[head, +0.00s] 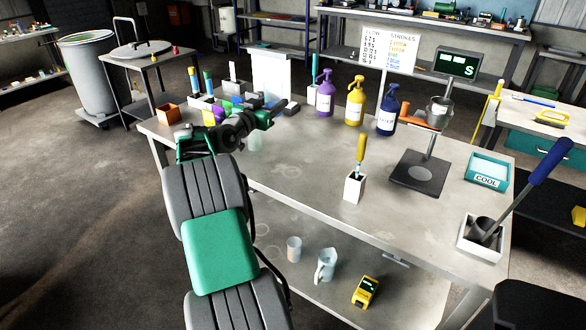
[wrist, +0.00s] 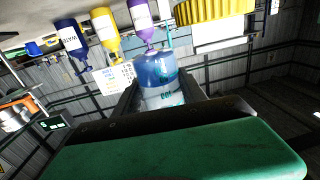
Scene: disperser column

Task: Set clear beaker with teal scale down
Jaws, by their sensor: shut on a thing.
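My gripper (head: 272,113) is over the back left part of the workbench (head: 300,175) in the head view. The clear beaker with the teal scale (wrist: 160,88) sits between my two fingers in the wrist view, and the gripper is shut on it. Its wall is see-through with blue-teal marks. In the head view the beaker (head: 255,141) is only a faint pale shape below the gripper, partly hidden by my arm. I cannot tell whether its base touches the bench top.
Purple (head: 325,93), yellow (head: 355,101) and blue (head: 387,109) pump bottles stand right of my gripper. Several small blocks and an orange box (head: 168,113) lie to the left. A white holder (head: 354,187) and a dark scale plate (head: 418,173) stand farther right. Bench space in front of the bottles is clear.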

